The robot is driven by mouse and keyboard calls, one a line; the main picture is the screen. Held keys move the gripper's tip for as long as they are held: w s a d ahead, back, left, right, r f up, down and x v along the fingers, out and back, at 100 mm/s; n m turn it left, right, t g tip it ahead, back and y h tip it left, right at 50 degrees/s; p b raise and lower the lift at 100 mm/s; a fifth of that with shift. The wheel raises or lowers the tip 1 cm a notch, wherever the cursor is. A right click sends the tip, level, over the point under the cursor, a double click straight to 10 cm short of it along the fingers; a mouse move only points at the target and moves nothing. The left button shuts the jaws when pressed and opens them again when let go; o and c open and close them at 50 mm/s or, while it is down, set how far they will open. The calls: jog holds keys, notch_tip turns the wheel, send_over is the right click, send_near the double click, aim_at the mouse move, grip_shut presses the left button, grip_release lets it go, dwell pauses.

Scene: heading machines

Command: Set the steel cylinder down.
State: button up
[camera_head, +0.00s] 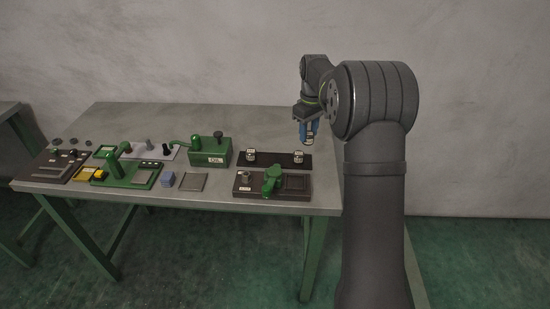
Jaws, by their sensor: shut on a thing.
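My gripper (307,133) points down above the right part of the table, over or near the dark strip with two small light pieces. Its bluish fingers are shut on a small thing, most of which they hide. I take this to be the steel cylinder, but its shape is too small to make out. I cannot tell how high it is held above the table. Below and to the left is a dark plate (289,194) with a green clamp-like part (271,180) and a short grey cylinder-like piece.
The grey table (180,116) has free room along its back. A green box (210,158), a green device (126,175), a blue block (168,179), a grey square plate (193,182) and a control panel (60,165) crowd its front and left. My arm covers the right end.

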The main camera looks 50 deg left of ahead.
jog(key=s+a+f, duration=0.1)
jog(key=a+f, duration=0.1)
jog(key=a, duration=0.1)
jog(key=s+a+f, duration=0.2)
jog(key=a, duration=0.1)
jog(key=s+a+f, duration=0.2)
jog(key=a, duration=0.2)
jog(key=shift+s+f, duration=0.15)
jog(key=shift+f, duration=0.25)
jog(key=shift+a+f, duration=0.1)
jog(key=shift+f, duration=1.9)
jog(key=shift+f, duration=0.1)
jog(key=o, duration=1.1)
jog(key=shift+f, duration=0.1)
jog(key=shift+o, duration=0.5)
notch_tip(320, 180, up, 12)
jog(key=shift+r, duration=0.2)
